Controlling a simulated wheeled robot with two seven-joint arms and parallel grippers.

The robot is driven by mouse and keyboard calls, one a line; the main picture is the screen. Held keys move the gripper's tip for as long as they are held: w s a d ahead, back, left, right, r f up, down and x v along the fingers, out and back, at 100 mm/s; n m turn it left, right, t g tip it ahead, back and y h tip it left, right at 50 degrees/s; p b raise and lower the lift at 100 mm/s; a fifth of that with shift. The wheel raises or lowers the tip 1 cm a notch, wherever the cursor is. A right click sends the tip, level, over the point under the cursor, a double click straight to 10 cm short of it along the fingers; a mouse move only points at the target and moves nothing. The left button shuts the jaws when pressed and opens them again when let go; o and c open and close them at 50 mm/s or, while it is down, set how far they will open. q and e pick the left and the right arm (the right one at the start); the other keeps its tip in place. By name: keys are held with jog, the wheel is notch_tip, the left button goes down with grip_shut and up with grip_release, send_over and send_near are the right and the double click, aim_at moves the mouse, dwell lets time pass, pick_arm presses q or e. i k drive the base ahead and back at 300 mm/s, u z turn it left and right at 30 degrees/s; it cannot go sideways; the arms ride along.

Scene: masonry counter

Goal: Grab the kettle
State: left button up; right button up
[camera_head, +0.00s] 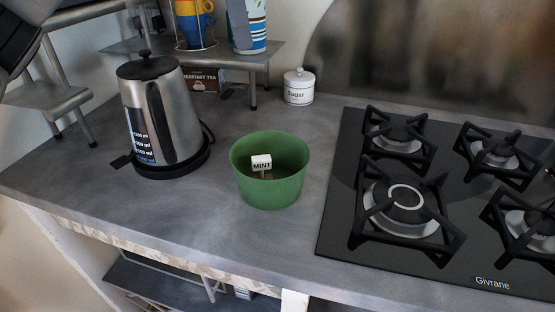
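The kettle (163,112) stands upright on its black base on the grey counter, left of centre. My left gripper (18,42) shows only in part, as a dark shape at the top left edge. It is apart from the kettle, up and to its left; its fingertips cannot be made out. My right gripper is not in view.
A green bowl (270,187) with a mint label inside stands right of the kettle. Behind are a sugar jar (299,88), a tea box (203,81) and a metal rack (262,56) holding cups. A gas hob (335,235) fills the right. The front-left counter is clear.

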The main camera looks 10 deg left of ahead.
aim_at(165, 130)
jog(key=k, duration=1)
